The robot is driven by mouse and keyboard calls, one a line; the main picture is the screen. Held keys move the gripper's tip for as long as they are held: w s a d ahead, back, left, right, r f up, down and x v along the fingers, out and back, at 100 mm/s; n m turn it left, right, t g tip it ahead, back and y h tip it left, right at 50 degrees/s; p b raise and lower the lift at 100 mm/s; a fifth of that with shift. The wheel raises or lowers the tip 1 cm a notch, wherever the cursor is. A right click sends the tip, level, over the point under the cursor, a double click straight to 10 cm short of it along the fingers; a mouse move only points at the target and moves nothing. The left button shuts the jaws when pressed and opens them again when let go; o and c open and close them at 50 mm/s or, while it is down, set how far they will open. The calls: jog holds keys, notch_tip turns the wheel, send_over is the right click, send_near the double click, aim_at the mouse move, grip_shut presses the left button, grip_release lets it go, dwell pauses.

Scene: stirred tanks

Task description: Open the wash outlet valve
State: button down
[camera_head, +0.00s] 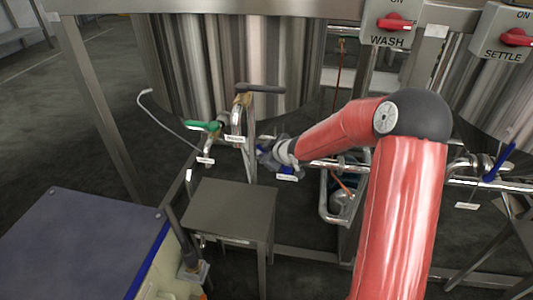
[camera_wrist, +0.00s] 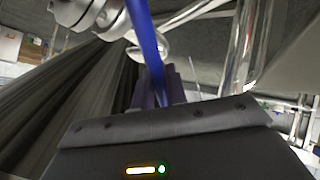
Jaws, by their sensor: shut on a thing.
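My gripper (camera_head: 270,157) is at the pipework below the wash tank (camera_head: 235,60), at the end of my red arm. In the wrist view its fingers (camera_wrist: 162,88) are shut on a long blue valve handle (camera_wrist: 147,38). The handle runs up from between the fingers to a metal valve body (camera_wrist: 92,14) on the pipe. In the head view only a bit of this blue handle (camera_head: 262,170) shows, as my gripper hides most of it. A small white tag (camera_head: 287,178) hangs below, too small to read. Whether the handle lies along or across its pipe is unclear.
A green-handled valve (camera_head: 203,126) is left of my gripper. Another blue-handled valve (camera_head: 498,163) is at far right. A grey stool (camera_head: 232,210) stands in front of the pipes. WASH (camera_head: 392,22) and SETTLE (camera_head: 510,38) switch boxes with red knobs are above.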

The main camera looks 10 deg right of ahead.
jog(key=c, duration=1.5)
grip_release()
jog(key=p+v, duration=0.2)
jog(key=v, duration=0.6)
jog(key=shift+w, duration=0.1)
